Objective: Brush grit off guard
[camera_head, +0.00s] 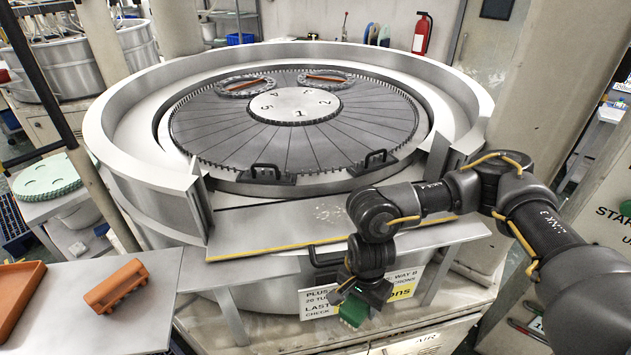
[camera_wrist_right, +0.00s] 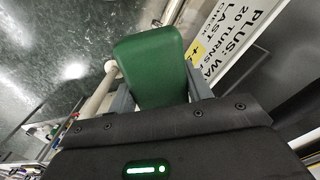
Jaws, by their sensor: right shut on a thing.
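The guard (camera_head: 270,222) is a flat grey metal panel at the front of the round lapping machine, with a yellow strip along its near edge. Pale specks of grit (camera_head: 330,212) lie on it just left of my right wrist. My right gripper (camera_head: 356,291) hangs in front of the guard, below its edge, pointing down. It is shut on a green brush (camera_head: 352,311). In the right wrist view the green brush block (camera_wrist_right: 152,68) sits between the two grey fingers; its bristles cannot be made out. My left gripper is not in view.
A dark segmented lapping plate (camera_head: 300,145) with black handles lies behind the guard inside a raised metal rim (camera_head: 125,170). A side table (camera_head: 135,325) at left holds an orange slotted block (camera_head: 116,285) and an orange tray (camera_head: 18,292). A white sign (camera_head: 318,303) hangs beside my gripper.

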